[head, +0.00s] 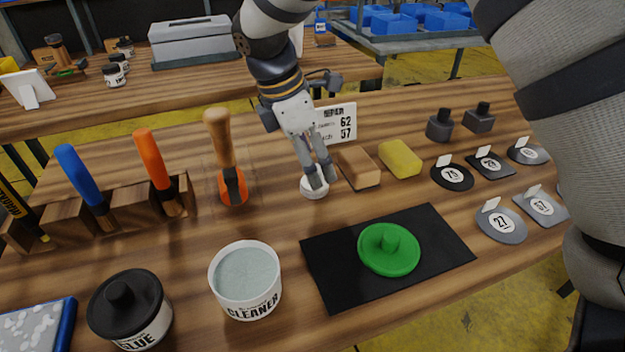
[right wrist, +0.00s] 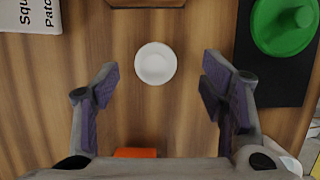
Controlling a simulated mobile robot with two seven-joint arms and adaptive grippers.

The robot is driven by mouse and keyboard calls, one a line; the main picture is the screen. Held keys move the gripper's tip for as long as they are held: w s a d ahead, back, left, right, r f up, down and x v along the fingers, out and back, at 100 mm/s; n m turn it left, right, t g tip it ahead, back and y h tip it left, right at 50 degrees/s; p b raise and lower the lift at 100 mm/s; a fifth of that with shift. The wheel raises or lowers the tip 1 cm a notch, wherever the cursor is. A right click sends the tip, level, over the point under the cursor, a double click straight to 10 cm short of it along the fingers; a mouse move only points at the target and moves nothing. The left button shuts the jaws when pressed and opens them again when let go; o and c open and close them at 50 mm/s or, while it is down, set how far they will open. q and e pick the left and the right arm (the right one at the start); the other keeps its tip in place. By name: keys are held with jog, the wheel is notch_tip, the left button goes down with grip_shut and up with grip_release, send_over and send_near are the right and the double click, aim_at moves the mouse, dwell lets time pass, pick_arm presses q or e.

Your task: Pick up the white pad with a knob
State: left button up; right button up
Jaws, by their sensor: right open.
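The white pad with a knob (head: 308,193) is a small round disc lying on the wooden bench, between the orange-based brush and a wood-and-tan block. In the right wrist view the white pad (right wrist: 156,63) lies between and slightly beyond the fingertips, with bare wood around it. My right gripper (head: 318,181) points down over the pad and partly hides it in the head view. In the right wrist view my right gripper (right wrist: 160,82) is open, a finger on each side, holding nothing. How far it is above the pad is hard to tell. My left gripper is not in view.
A brush (head: 232,187) with upright wooden handle stands left of the pad. The block (head: 358,168) and a yellow sponge (head: 401,159) are to its right. A black mat (head: 330,280) with a green knobbed pad (head: 389,249) and a cleaner tub (head: 246,280) are in front.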

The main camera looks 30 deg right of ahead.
jog(key=x, duration=0.3)
jog(key=shift+w+a+f, duration=0.1)
jog(key=shift+w+f, duration=0.15)
jog(key=shift+f, duration=0.4)
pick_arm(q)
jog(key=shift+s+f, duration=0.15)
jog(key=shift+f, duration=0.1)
pick_arm(e)
jog(key=c, duration=1.2)
jog(key=r, duration=0.2)
jog(key=s+r, duration=0.1)
jog(key=r, duration=0.2)
jog(key=shift+r+p, duration=0.15)
jog(key=shift+p, duration=0.2)
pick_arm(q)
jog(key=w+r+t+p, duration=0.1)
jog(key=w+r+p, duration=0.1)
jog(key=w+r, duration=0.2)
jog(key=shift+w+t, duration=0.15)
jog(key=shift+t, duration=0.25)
pick_arm(e)
jog(key=s+a+r, duration=0.3)
jog(key=s+r, duration=0.4)
jog(key=s, duration=0.5)
jog(key=shift+s+r, duration=0.25)
jog(key=shift+r, duration=0.15)
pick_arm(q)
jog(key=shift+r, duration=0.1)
